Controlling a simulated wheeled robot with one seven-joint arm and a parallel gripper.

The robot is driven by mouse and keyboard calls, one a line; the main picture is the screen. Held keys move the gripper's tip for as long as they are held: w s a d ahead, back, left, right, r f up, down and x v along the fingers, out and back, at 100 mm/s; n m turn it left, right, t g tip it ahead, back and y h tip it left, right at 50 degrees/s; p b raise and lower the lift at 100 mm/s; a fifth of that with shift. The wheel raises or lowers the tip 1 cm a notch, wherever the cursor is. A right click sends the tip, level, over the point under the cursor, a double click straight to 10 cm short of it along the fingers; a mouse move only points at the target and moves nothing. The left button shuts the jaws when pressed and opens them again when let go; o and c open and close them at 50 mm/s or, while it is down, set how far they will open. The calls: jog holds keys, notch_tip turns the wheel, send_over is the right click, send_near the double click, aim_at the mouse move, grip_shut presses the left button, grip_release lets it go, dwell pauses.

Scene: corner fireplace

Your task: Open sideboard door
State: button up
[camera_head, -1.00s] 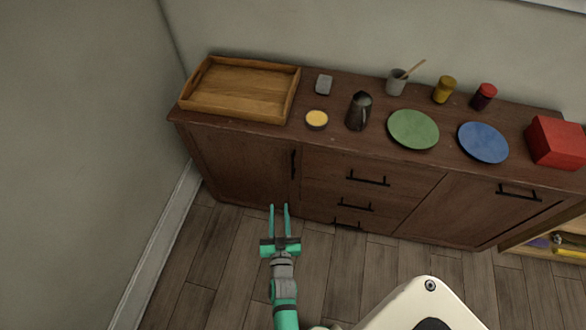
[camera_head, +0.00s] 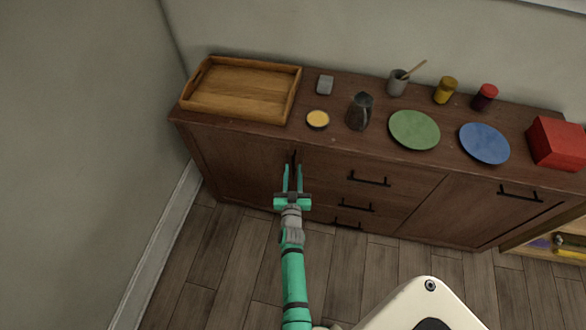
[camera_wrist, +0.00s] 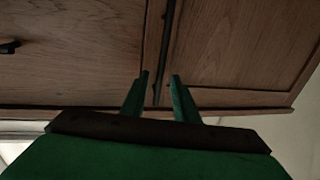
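The sideboard (camera_head: 320,141) is dark brown wood and stands against the wall. Its left door (camera_head: 240,167) is shut and has a black vertical handle (camera_head: 294,158) near its right edge. My gripper (camera_head: 292,167) is open, with its two green fingers pointing at this handle, one on each side of it in the picture. In the wrist view the dark handle (camera_wrist: 166,45) runs up from between the fingertips (camera_wrist: 161,75). I cannot tell whether the fingers touch it. The right door (camera_head: 470,208) is also shut, with a black horizontal handle (camera_head: 520,194).
Drawers with black handles (camera_head: 369,181) lie right of the left door. On top stand a wooden tray (camera_head: 190,101), a jug (camera_head: 360,112), green (camera_head: 414,129) and blue plates (camera_head: 484,143), and a red box (camera_head: 558,143). The floor (camera_head: 215,250) before the left door is clear.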

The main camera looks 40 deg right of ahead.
jog(key=shift+x, duration=0.85)
grip_shut()
